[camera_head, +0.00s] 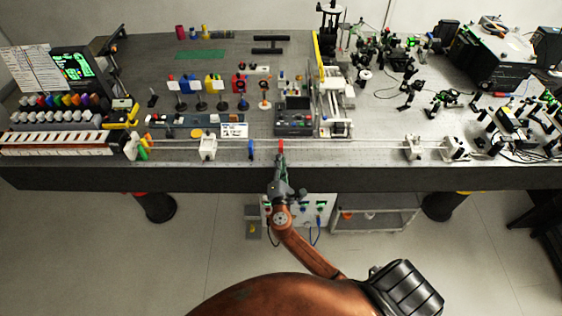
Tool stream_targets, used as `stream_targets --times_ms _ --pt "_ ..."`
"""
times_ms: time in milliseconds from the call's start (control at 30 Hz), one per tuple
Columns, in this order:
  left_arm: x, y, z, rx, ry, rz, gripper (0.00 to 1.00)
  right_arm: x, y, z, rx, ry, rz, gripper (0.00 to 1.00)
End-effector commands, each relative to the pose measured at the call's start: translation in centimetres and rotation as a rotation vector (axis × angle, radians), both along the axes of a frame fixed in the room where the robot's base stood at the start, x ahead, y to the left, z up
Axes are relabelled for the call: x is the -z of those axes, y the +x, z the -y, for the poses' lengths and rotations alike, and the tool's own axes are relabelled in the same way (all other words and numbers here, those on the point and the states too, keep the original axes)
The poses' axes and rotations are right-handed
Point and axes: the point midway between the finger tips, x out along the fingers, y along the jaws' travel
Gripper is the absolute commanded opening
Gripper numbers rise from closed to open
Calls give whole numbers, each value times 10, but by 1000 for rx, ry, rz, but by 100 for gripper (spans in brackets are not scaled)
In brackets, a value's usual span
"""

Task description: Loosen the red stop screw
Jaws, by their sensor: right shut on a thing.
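The red stop screw (281,145) shows as a small red piece at the front edge of the bench, along the thin rail. My right gripper (281,155) reaches up to it from below and is shut on it. The fingers hide its lower part, and the contact is too small to see in detail. A blue piece (250,149) stands on the same rail a little to the left. My left gripper is not in view.
White blocks (208,147) and (414,147) stand along the rail to either side. A grey control box (294,122) and a small white sign (234,130) sit just behind. Optics crowd the right of the bench (380,180). The floor in front is mostly clear.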

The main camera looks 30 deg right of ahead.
Motion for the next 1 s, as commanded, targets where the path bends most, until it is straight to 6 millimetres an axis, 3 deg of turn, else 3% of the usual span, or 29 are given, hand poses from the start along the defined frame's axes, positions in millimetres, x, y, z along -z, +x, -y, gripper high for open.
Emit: stream_targets --times_ms 400,433,667,1000 --pt "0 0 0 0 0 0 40 1 0 0 0 -4 -5 0" --pt "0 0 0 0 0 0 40 2 0 0 0 -4 -5 14" --pt "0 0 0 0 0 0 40 1 0 0 1 -4 -3 29" --pt "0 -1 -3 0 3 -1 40 1 -4 -2 0 -3 -3 29"
